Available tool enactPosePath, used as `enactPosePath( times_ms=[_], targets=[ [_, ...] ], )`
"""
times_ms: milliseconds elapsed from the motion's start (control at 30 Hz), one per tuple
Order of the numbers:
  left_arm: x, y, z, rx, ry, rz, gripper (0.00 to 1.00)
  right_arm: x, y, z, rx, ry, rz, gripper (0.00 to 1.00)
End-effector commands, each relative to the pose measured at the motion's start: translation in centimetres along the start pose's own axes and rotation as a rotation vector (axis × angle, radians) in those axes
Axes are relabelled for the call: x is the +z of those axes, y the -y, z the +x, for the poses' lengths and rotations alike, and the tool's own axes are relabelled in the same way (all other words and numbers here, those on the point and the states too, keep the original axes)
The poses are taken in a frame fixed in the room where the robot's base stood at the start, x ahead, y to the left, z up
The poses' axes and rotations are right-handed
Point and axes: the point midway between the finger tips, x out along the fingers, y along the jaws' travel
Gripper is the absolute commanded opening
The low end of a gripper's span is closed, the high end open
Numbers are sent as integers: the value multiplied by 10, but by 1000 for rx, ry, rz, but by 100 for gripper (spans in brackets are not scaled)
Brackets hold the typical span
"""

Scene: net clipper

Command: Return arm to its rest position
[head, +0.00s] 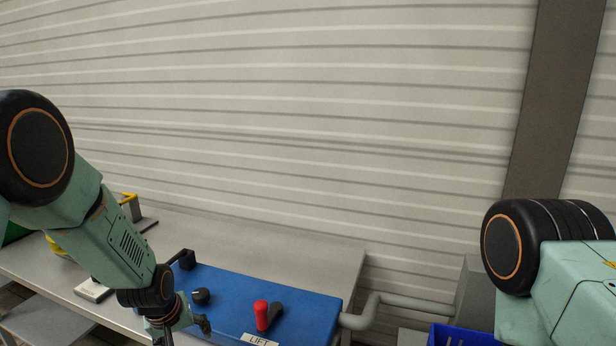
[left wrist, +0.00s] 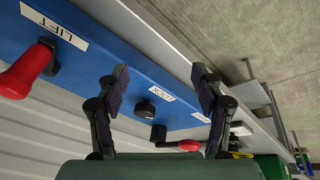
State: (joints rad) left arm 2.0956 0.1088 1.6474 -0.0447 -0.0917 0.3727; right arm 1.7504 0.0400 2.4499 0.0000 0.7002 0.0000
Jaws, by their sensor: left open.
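My left arm comes in from the left in the head view, bent downward. My left gripper (head: 185,325) is at the lower edge, partly cut off, in front of a blue panel (head: 225,290). In the left wrist view my left gripper (left wrist: 160,82) has its two dark fingers wide apart with nothing between them. The blue panel (left wrist: 130,70) lies beyond the fingers, with a black knob (left wrist: 145,108) seen between them. My right arm shows at the right edge of the head view; its gripper is out of frame.
A red-handled lever (head: 262,316) stands on the panel above a LIFT label (head: 258,340); its red handle (left wrist: 25,72) is left in the wrist view. A grey table (head: 290,245) runs behind. A grey pipe (head: 400,305) and blue bin (head: 460,336) are at the lower right.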

Motion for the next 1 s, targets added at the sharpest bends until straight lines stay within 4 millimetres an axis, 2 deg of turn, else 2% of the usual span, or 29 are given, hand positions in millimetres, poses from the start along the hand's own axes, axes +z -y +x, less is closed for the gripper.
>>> enactPosePath(
  times_ms=[33,67,100,233,400,500,600,700,733,867,1000],
  targets=[
    [33,11,21,-1,7,47,67,0,0,11,0,0,0,30],
    [48,16,28,1,3,78,67,0,0,15,0,0,0,30],
    [72,24,39,3,3,118,67,0,0,20,0,1,0,30],
    [151,52,62,-3,16,236,67,0,0,38,0,1,0,30],
    [254,92,72,-25,80,346,67,0,0,64,0,1,0,30],
    [313,117,71,-43,150,380,67,0,-1,80,0,1,0,30],
    [362,137,66,-65,237,386,67,0,-1,93,0,1,0,30],
    [398,153,65,-83,316,389,67,0,-1,104,0,1,0,30],
    [402,155,67,-86,325,389,67,0,-1,107,0,1,0,30],
    [412,160,72,-91,346,390,67,0,-1,111,0,1,0,30],
    [413,160,71,-91,349,389,67,0,-1,110,0,1,0,30]
  ],
)
